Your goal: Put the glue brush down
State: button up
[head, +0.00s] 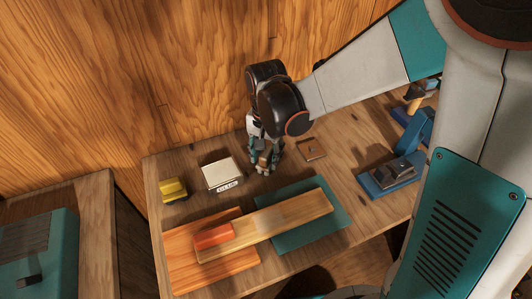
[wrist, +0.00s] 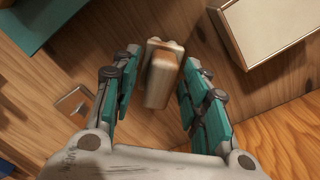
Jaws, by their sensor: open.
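The glue brush (wrist: 159,82), a pale wooden piece with a blocky handle, is between the fingers of my gripper (wrist: 160,88) in the wrist view. The fingers are apart, with a gap showing on each side of the handle. In the head view my gripper (head: 264,152) points down low over the wooden bench, and the brush (head: 263,168) shows as a small brown shape at the fingertips. It looks upright on the bench, but its contact with the wood is hard to see. A cream box labelled GLUE (head: 222,175) is left of it.
A small square wooden plate (head: 310,149) lies right of my gripper. A yellow block (head: 173,189) is at the left. A blue clamp-like tool (head: 377,185) stands at the right. The wooden wall is close behind.

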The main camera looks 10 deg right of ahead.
aim_at(266, 152)
jog(key=shift+r, duration=0.1)
notch_tip(266, 152, up, 12)
jog(key=p, duration=0.9)
jog(key=w+d+r, duration=0.2)
jog(key=d+r, duration=0.1)
jog(key=d, duration=0.2)
jog(key=s+d+r+n+t+b, duration=0.1)
jog(key=s+d+r+n+t, duration=0.2)
jog(key=s, duration=0.4)
jog(key=s+d+r+n+t+b, duration=0.1)
jog(key=s+d+r+n+t, duration=0.1)
jog(key=s+d+r+t, duration=0.2)
jog(key=s+d, duration=0.2)
jog(key=s, duration=0.2)
jog(key=shift+d+n, duration=0.15)
jog(key=shift+n, duration=0.25)
